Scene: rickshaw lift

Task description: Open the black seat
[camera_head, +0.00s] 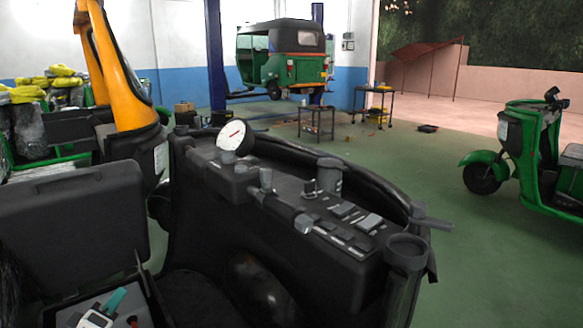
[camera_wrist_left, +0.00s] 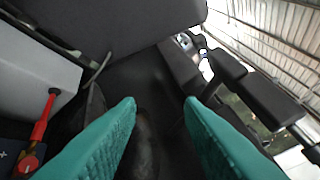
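A thick dark panel (camera_head: 75,225) with rounded corners stands raised at the left of the head view. It looks like the black seat swung up; it also shows in the left wrist view (camera_wrist_left: 110,22). Below it is an open, pale-walled compartment (camera_wrist_left: 30,65) with tools inside. A thin strut stands at the panel's corner. My left gripper (camera_wrist_left: 160,100) is open and empty in the wrist view, with two teal fingers apart over dark space, right of the compartment. My right gripper is not in view.
A dark console (camera_head: 320,210) with a white gauge (camera_head: 234,136) and buttons stands close, right of the panel. A red-handled tool (camera_wrist_left: 45,115) lies in the compartment. The green floor (camera_head: 480,270) at right is clear before a green vehicle (camera_head: 530,150).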

